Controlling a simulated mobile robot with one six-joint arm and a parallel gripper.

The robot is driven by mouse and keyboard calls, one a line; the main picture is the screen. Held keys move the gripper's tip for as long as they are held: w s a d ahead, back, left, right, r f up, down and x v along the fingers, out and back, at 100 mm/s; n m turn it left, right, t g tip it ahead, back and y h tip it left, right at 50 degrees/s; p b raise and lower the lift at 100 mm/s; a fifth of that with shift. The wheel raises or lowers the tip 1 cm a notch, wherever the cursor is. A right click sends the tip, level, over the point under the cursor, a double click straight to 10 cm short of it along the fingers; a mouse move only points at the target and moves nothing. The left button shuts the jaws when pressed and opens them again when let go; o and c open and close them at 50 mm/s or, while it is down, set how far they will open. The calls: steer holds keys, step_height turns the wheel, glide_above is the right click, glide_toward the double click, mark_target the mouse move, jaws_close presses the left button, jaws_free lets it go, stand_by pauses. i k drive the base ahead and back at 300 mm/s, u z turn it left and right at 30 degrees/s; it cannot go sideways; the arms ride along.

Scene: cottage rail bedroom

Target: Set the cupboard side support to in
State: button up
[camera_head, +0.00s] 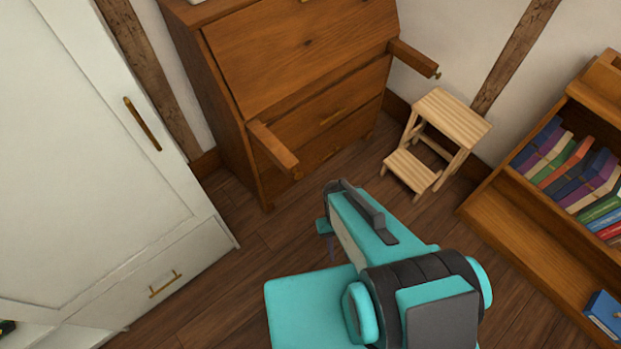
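A brown wooden desk (290,62) with a slanted front stands against the back wall. Two wooden support bars stick out of its front. The cupboard side support (275,148) is the left one, nearer the white cupboard (85,150), and it is pulled out. The other support (414,57), at the right, is also out and has a small knob at its end. The slanted front is up. My gripper (330,240) seems to be at the far end of my teal arm, in front of the desk and apart from the left support. Its fingers are mostly hidden.
A small wooden step stool (453,117) stands right of the desk. A low bookcase (530,235) with several books is at the right. The cupboard has a low drawer (160,275). The wooden floor (230,290) between cupboard and desk is clear.

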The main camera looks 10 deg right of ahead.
mark_target(282, 158)
steer(key=z, duration=0.15)
steer(key=k, duration=1.65)
steer(key=u, duration=1.2)
steer(key=i, duration=1.05)
